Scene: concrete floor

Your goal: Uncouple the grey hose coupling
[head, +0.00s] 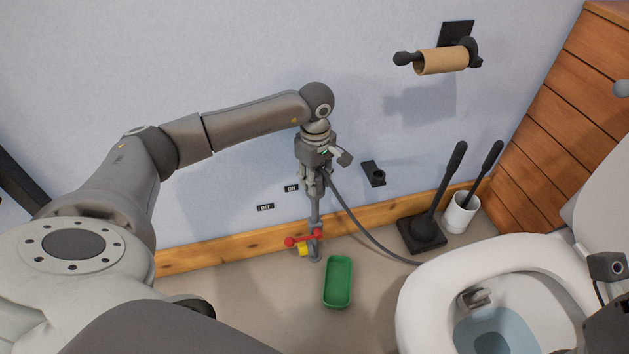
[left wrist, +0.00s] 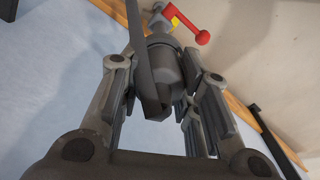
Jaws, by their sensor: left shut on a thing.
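The grey hose coupling (left wrist: 168,68) is between the fingers of my left gripper in the left wrist view. My left gripper (head: 314,190) is shut on it from above, at the top of an upright grey pipe (head: 315,219) near the wall. In the head view the fingers mostly hide the coupling. A dark grey hose (head: 354,221) runs from there down toward the toilet, and crosses in front of the coupling in the left wrist view (left wrist: 138,50). A valve with a red lever (head: 303,239) and a yellow part sits low on the pipe. My right gripper's fingers do not show.
A green tray (head: 338,282) lies on the floor right of the pipe. A black wall holder (head: 374,173) and ON and OFF labels are on the wall. A plunger (head: 424,233), a brush in a white pot (head: 459,215) and the toilet (head: 425,290) stand to the right.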

